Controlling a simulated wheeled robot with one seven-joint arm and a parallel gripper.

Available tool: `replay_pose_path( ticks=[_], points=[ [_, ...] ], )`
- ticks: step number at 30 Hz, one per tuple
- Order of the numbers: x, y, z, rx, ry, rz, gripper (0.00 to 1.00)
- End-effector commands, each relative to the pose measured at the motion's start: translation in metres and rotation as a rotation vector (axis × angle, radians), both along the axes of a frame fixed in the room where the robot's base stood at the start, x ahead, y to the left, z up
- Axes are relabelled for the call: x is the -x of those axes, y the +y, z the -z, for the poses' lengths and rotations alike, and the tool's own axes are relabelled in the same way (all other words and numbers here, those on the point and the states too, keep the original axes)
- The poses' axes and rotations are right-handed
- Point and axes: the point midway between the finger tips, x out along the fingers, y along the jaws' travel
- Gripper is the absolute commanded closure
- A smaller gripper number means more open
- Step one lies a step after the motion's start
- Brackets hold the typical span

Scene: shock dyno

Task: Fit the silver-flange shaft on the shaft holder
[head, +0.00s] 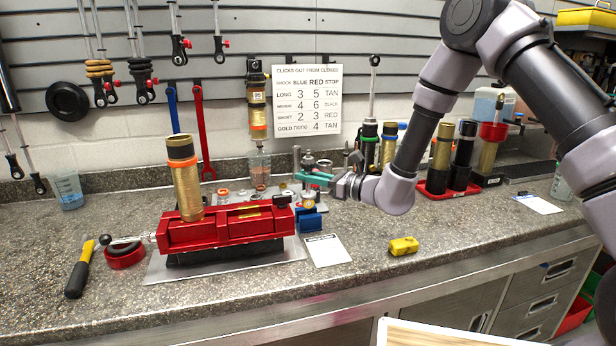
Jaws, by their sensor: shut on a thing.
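My gripper (303,178), with teal fingers, reaches in from the right over the back middle of the bench. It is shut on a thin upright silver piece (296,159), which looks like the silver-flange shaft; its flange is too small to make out. The shaft holder cannot be told for sure. A small blue block (309,223) with a round fitting on top stands just below my gripper in the picture, beside the red vise (230,226). Other small metal parts stand close behind the fingers and partly blend with them.
A gold cylinder (186,185) stands upright in the vise. Small rings lie on a mat behind it. A white card (327,250) and a yellow block (404,246) lie in front. Several shocks stand in a red tray (437,190) at right. The front right counter is mostly clear.

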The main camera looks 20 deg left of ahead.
Motion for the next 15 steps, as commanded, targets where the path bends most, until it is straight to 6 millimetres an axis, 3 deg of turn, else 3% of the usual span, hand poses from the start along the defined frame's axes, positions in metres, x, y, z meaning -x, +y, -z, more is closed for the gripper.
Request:
replay_pose_path(
  ticks=[15],
  points=[
    [-0.0003, -0.0001, 0.0073, -0.001, 0.000, 0.001, 1.00]
  ],
)
